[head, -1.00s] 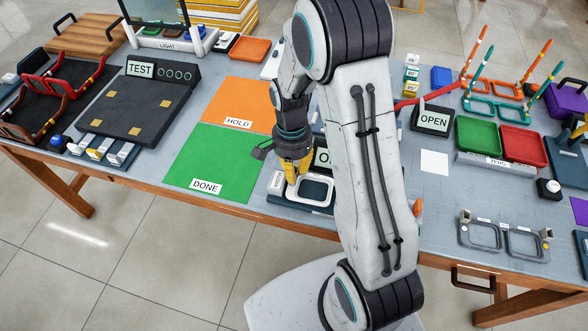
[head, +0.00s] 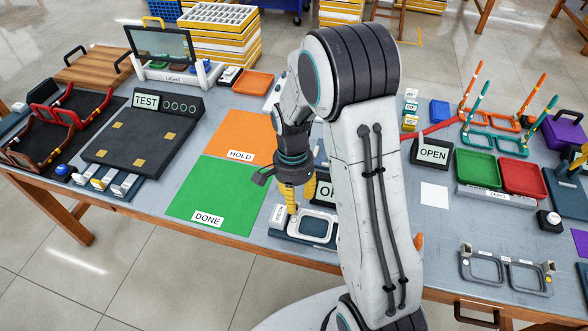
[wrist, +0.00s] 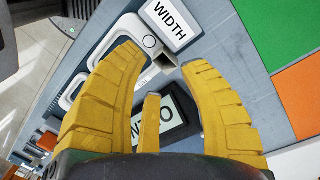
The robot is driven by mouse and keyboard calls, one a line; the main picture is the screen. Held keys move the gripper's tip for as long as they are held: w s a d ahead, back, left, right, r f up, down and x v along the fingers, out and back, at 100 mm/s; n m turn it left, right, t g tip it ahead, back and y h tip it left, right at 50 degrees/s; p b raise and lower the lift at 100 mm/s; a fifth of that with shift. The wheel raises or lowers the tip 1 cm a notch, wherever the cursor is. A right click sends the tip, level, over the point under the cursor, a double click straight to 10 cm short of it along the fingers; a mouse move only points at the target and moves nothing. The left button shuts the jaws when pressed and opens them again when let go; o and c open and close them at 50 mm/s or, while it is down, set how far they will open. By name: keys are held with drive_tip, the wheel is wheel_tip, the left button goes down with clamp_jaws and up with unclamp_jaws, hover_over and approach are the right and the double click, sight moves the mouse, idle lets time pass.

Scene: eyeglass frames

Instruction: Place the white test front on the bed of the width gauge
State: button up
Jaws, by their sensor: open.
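The white test front (head: 293,232) lies flat on the dark width gauge (head: 277,234), beside the gauge's WIDTH label. My arm hides its right part in the head view. In the wrist view the white test front (wrist: 129,22) shows rounded openings, partly behind a finger. My gripper (head: 292,208) points down just above the front's left end. Its yellow fingers (wrist: 160,62) are spread apart in the wrist view with nothing held between them. I cannot tell whether the front is fully seated on the bed.
A green DONE mat (head: 205,185) and an orange HOLD mat (head: 240,130) lie clear to the left. A black display (wrist: 180,112) stands close behind the gauge. A grey test front (head: 507,270) sits on the right near the table edge.

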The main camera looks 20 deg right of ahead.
wheel_tip(320, 180, up, 10)
drive_tip(key=s+r+n+t, duration=0.2)
drive_tip(key=s+r+n, duration=0.2)
drive_tip(key=s+n, duration=0.2)
drive_tip(key=s+r+n+t, duration=0.2)
drive_tip(key=s+r+n, duration=0.2)
drive_tip(key=s, duration=0.6)
drive_tip(key=shift+s+n+p, duration=0.35)
drive_tip(key=shift+n+p, duration=0.05)
drive_tip(key=shift+n, duration=0.9)
drive_tip(key=shift+d+r+p, duration=0.1)
drive_tip(key=shift+r+p, duration=0.2)
drive_tip(key=shift+r, duration=0.1)
